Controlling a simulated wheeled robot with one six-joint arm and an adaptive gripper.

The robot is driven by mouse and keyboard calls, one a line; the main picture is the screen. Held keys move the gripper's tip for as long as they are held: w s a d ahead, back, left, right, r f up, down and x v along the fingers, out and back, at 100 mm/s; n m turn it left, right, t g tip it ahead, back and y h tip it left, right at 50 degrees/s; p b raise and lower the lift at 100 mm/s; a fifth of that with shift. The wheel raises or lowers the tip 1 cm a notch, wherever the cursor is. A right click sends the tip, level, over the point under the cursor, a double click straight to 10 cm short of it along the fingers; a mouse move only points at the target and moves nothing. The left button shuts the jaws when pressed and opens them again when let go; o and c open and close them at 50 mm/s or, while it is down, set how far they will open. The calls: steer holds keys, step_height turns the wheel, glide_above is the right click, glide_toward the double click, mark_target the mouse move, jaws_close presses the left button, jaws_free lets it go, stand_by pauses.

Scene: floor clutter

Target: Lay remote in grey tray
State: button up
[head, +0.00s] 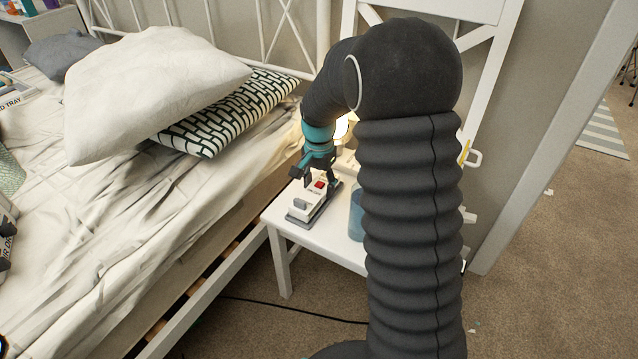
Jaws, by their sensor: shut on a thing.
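My gripper (318,182) points down over the white bedside table, with its dark fingers on either side of a small white object with a red patch (320,185). It is shut on this object, which looks like the remote, though its shape is partly hidden by the fingers. A flat grey edge (298,218) shows beneath and in front of it on the table, with a whitish block (302,206) above it. This may be the grey tray, but it is too small to be sure. I cannot tell whether the held object touches it.
The white table (316,243) also holds a blue cylinder (356,215), partly hidden by my arm. A lit lamp (342,126) glows behind my wrist. A bed with pillows (150,90) fills the left. A box lettered "TRAY" (12,92) lies on it. A dark cable (290,308) crosses the carpet.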

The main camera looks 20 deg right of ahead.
steer(key=o, duration=1.3)
step_height(320, 180, up, 12)
